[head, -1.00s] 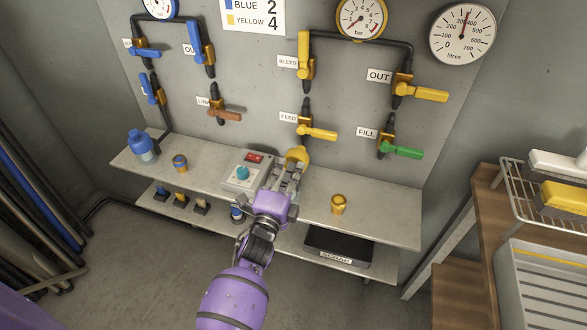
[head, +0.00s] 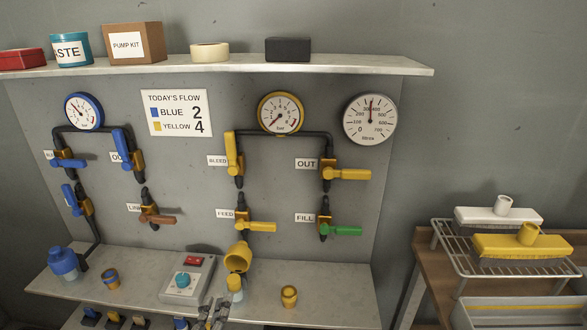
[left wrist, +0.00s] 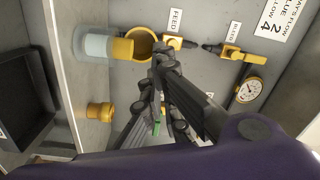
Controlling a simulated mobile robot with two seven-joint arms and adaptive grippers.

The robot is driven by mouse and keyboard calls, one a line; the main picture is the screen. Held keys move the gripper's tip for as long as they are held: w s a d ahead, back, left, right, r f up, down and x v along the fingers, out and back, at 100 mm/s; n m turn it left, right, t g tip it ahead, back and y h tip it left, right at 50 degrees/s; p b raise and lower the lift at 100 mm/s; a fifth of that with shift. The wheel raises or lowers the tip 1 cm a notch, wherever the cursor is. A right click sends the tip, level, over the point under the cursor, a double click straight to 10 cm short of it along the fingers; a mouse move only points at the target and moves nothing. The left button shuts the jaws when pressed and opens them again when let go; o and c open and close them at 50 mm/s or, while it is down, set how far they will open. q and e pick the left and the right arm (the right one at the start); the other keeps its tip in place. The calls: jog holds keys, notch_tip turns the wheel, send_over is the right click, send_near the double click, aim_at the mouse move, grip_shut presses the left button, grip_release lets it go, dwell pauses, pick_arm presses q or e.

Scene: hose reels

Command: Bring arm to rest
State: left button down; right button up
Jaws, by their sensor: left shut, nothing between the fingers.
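My left gripper (head: 215,317) shows at the bottom edge of the head view, only partly in frame. In the left wrist view its fingers (left wrist: 158,80) are shut with nothing between them. In that view they appear near a yellow open-mouthed cup (left wrist: 140,45) below the FEED valve, but I cannot tell whether they touch it. In the head view the same yellow cup (head: 238,258) is above and right of the gripper. A clear jar with a yellow top (head: 235,286) is just below the cup. My right gripper is in neither view.
The bench shelf (head: 335,300) holds a grey box with a teal knob (head: 183,281), a small yellow fitting (head: 289,296) and a blue bottle (head: 64,264). Valves and gauges cover the panel behind. A wire rack (head: 450,243) with brushes stands at right.

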pick_arm(q)
jog(key=s+f+n+g+p, duration=0.1)
jog(key=s+f+n+g, duration=0.2)
jog(key=s, duration=0.7)
jog(key=s+f+n+g+p, duration=0.2)
jog(key=s+f+n, duration=0.3)
jog(key=s+f, duration=0.3)
jog(key=s+f+n+g+p, duration=0.2)
jog(key=s+f+n+g, duration=0.2)
jog(key=s, duration=1)
jog(key=shift+a+f+n+g+h, duration=0.35)
jog(key=shift+f+n, duration=0.25)
jog(key=shift+f, duration=0.35)
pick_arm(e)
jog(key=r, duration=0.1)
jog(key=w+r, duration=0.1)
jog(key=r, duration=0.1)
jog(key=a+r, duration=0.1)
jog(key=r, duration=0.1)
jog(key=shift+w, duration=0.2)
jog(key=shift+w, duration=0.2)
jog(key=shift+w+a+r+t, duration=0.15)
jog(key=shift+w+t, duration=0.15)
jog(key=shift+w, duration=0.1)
